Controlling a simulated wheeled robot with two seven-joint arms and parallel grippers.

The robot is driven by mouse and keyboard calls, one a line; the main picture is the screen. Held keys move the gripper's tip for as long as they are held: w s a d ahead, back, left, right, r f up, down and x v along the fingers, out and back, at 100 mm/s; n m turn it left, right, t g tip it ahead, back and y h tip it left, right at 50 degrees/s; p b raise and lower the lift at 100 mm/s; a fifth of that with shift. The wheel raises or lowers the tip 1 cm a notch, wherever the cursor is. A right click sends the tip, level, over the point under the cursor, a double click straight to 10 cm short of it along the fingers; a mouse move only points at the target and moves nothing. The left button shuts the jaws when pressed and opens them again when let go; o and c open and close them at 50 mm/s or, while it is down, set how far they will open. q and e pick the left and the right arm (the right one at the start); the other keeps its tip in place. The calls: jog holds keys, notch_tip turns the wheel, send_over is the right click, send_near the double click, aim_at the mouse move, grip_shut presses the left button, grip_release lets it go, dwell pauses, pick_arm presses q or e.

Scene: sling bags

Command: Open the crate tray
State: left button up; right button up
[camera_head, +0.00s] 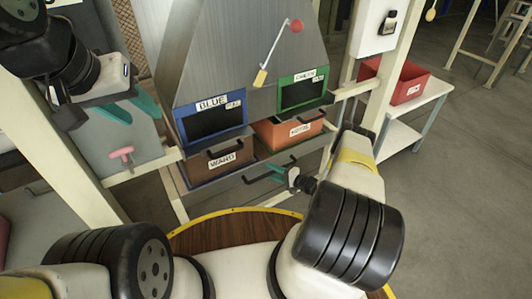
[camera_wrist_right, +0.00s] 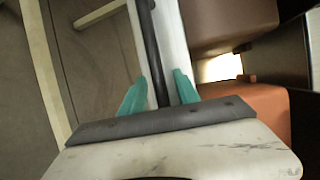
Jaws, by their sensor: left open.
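The crate tray (camera_head: 235,191) is a grey drawer-like tray low in the rack, with a long black bar handle (camera_head: 257,177) on its front. It carries a brown crate labelled WARD (camera_head: 222,172) and an orange crate (camera_head: 285,137). My right gripper (camera_head: 278,170) is at the right part of the handle. In the right wrist view the black bar (camera_wrist_right: 155,50) runs between its two teal fingers (camera_wrist_right: 158,85), with gaps on both sides, so it looks open around the bar. My left gripper (camera_head: 133,106) is open and empty at the upper left, away from the tray.
A pink knob (camera_head: 122,153) is on the left. A red bin (camera_head: 410,82) stands on a white table at the right.

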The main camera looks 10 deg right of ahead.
grip_shut()
dwell(1.4)
